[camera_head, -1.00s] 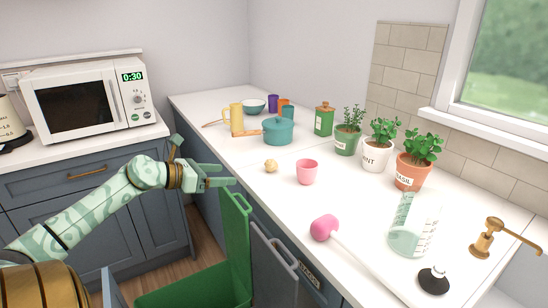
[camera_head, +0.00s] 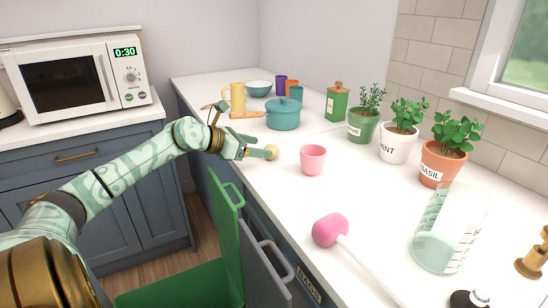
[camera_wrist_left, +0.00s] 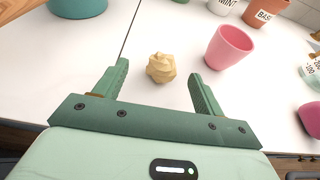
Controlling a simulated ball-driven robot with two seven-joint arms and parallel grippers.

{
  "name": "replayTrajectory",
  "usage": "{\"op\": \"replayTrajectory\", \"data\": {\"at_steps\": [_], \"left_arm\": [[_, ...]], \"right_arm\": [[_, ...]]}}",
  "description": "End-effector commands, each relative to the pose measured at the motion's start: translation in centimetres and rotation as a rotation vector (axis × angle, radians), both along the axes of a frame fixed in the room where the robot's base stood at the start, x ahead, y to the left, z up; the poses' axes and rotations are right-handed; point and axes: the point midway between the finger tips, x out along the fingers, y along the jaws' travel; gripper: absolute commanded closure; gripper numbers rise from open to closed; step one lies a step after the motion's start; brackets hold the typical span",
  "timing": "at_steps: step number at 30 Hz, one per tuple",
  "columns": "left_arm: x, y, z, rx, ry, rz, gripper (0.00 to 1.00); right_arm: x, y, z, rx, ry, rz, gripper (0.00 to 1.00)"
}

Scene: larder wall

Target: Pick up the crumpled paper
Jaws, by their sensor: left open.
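The crumpled paper (camera_head: 273,151) is a small tan ball on the white counter, left of the pink cup. In the left wrist view the paper (camera_wrist_left: 161,68) lies just ahead of and between the two fingertips, closer to the left one, with nothing touching it that I can see. My left gripper (camera_head: 263,149) is open and empty, reaching over the counter edge at the paper. Its two green fingers (camera_wrist_left: 160,80) show spread in the left wrist view. My right gripper is not in view.
The pink cup (camera_head: 312,160) stands close to the right of the paper. A teal pot (camera_head: 284,115) is behind. An open green bin (camera_head: 228,215) is below the counter edge.

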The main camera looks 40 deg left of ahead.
Motion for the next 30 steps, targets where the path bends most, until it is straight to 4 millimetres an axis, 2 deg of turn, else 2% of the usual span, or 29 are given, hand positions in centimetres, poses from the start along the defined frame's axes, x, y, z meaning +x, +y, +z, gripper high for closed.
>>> {"op": "replayTrajectory", "data": {"at_steps": [4, 6, 12, 20, 25, 30], "left_arm": [[1.6, -0.7, -1.6, 0.000, 0.002, -0.001, 0.30], [2.6, -1.1, -2.4, 0.000, 0.003, -0.001, 0.30], [4.1, -1.6, -2.4, 0.000, 0.000, -0.001, 0.30], [4.2, -1.6, -2.3, 0.000, 0.000, 0.000, 0.30], [4.2, -1.7, -2.3, 0.000, 0.000, -0.001, 0.77], [4.2, -1.7, -2.3, 0.000, 0.000, -0.001, 0.79]], "right_arm": [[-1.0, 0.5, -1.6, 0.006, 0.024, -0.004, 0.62], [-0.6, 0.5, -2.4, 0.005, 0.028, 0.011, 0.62], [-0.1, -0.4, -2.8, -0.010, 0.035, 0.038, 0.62], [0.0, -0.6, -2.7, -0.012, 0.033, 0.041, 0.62], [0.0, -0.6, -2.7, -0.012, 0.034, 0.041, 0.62], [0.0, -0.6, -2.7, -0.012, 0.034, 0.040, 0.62]]}}
